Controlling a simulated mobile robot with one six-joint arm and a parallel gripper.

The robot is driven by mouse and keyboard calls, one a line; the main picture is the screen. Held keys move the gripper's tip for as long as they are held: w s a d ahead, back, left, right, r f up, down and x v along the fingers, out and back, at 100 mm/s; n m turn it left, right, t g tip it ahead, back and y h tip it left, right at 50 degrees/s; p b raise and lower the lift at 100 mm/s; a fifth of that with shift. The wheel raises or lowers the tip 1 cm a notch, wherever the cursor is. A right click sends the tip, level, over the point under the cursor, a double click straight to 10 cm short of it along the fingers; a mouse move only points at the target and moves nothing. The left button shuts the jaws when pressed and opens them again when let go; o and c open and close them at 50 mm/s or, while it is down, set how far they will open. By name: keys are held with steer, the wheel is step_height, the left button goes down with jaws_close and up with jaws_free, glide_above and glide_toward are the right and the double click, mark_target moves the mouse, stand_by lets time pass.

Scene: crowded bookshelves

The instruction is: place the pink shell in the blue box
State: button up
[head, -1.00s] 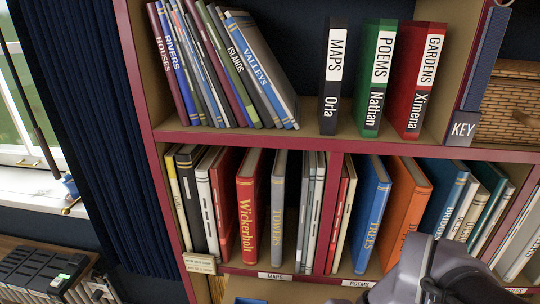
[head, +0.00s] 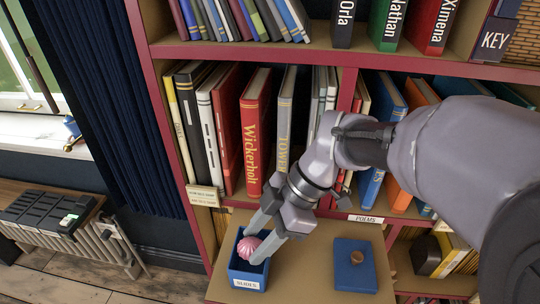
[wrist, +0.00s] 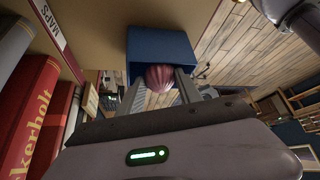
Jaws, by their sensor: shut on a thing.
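The pink shell (head: 247,246) is ridged and sits between the two fingertips of my gripper (head: 255,247), which is shut on it. The blue box (head: 246,281), labelled SLIDES, stands open at the left of a pull-out board. The shell is at the box's mouth in the head view; I cannot tell how deep it is. In the wrist view the shell (wrist: 160,77) shows between the fingers, in front of the opening of the blue box (wrist: 160,43). The fingers hide part of the box's rim.
A blue lid (head: 355,278) with a brown knob lies on the tan board (head: 310,268), right of the box. Upright books, including a red one (head: 252,140), fill the shelf just above. A lower shelf holds more books (head: 455,254). The board between box and lid is clear.

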steer(key=shift+f+b, duration=0.6)
steer(key=o, duration=1.1)
steer(key=shift+c, duration=0.2)
steer(key=shift+r+p, duration=0.35)
steer(key=shift+r, duration=0.05)
steer(key=p+v, duration=0.6)
steer(key=v, duration=0.6)
steer(key=s+d+f+m+t+h, duration=0.1)
steer(key=s+d+m+t+h, duration=0.3)
steer(key=m, duration=2.2)
steer(key=s+d+t, duration=0.3)
steer(key=s+d, duration=0.1)
steer(key=s, duration=0.1)
steer(key=shift+s+d+t, duration=0.3)
steer(key=shift+d+t, duration=0.05)
steer(key=shift+t, duration=0.05)
